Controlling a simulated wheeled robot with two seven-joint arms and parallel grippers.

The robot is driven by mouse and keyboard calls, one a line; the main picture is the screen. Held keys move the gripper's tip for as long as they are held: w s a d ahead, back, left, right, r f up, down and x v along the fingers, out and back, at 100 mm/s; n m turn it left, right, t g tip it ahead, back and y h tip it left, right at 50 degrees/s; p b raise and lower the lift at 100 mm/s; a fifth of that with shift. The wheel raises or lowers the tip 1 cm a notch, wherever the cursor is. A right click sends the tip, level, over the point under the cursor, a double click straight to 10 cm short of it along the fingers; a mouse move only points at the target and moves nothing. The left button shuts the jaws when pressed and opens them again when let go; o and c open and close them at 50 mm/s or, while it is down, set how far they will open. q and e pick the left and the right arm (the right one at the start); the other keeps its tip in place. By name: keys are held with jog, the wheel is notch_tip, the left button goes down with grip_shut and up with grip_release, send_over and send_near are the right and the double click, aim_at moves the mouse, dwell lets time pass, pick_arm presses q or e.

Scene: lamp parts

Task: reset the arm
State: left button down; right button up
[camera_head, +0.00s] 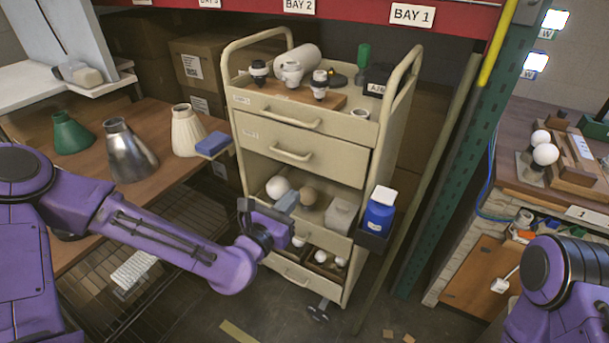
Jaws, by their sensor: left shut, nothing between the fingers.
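My left arm (165,240) reaches in from the left. My left gripper (286,203) is shut and empty at the front of the beige cart (326,165), in front of an opened lower drawer. In the drawer are a white globe bulb (278,187), a tan round bulb (308,195) and a pale box-like piece (341,214). The gripper hides part of the drawer, and I cannot tell whether it touches anything there. Part of my right arm (560,285) shows at the lower right; its gripper is out of view.
Lamp shades in green (72,134), metal (130,150) and cream (187,130) stand on the wooden table at left. Lamp sockets (291,74) stand on the cart top. A bench with bulbs (545,153) stands at right.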

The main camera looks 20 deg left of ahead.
pick_arm(q)
jog(key=s+a+f+m+g+y+p, duration=0.1)
jog(key=s+a+f+m+g+y, duration=0.1)
jog(key=s+f+m+g, duration=0.55)
jog(key=s+a+f+m+g+y, duration=0.15)
jog(key=s+f+m, duration=0.35)
jog(key=f+m, duration=0.7)
jog(key=s+a+f+m+g+y+p, duration=0.1)
jog(key=s+a+f+m+g+y, duration=0.1)
jog(key=s, duration=0.7)
jog(key=s+a+f+m+g+y+p, duration=0.1)
jog(key=s+a+f+m+g+y, duration=0.1)
jog(key=s+a+f+m, duration=0.3)
jog(key=s+a+f+g, duration=0.1)
jog(key=s+a+f, duration=0.1)
jog(key=s+a, duration=0.1)
jog(key=shift+s+a, duration=0.35)
jog(key=shift+s, duration=0.2)
jog(key=shift+y, duration=0.25)
